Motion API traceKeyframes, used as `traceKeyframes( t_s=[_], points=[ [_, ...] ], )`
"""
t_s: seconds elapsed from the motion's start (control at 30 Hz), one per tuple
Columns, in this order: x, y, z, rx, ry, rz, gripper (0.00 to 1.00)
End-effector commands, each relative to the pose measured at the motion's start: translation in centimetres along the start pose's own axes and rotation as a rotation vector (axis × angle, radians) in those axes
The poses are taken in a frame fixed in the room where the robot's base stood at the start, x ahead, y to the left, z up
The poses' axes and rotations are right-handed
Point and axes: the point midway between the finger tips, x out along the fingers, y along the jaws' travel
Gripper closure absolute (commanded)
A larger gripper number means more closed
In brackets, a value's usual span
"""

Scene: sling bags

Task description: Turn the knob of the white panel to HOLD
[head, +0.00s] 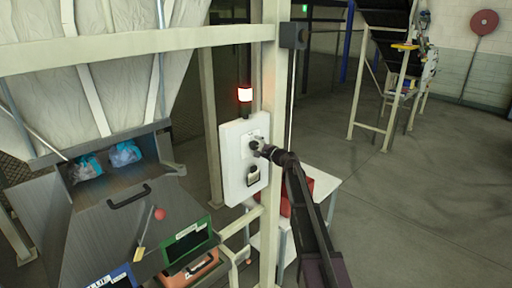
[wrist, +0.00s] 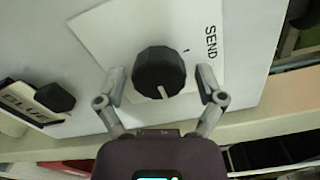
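The white panel (head: 237,187) is fixed to a pale post in the head view. In the wrist view its white face (wrist: 90,40) fills much of the picture. A round black knob (wrist: 160,68) sits on a white plate marked SEND (wrist: 210,42). Its white pointer line points down in the picture, towards my gripper; SEND lies up and to the right. No HOLD label is visible. My gripper (wrist: 160,78) is open, with one finger on each side of the knob and a gap showing on both sides. In the head view my gripper (head: 260,148) is at the panel.
A second black knob (wrist: 55,97) with a BLUE label (wrist: 25,103) sits to the left in the wrist view. A red lamp (head: 245,94) glows above the panel. A hopper chute (head: 125,200) with blue-white bags stands left. A white table (head: 325,186) stands behind my arm.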

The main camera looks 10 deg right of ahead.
Motion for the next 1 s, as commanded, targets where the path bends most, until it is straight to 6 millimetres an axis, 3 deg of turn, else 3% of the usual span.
traceKeyframes(
  t_s=[0.57,1.0],
  points=[
    [-1.1,0.1,0.1,-0.003,0.0,0.002,0.08],
    [-7.3,0.1,0.2,-0.002,0.001,0.001,0.08]
  ],
)
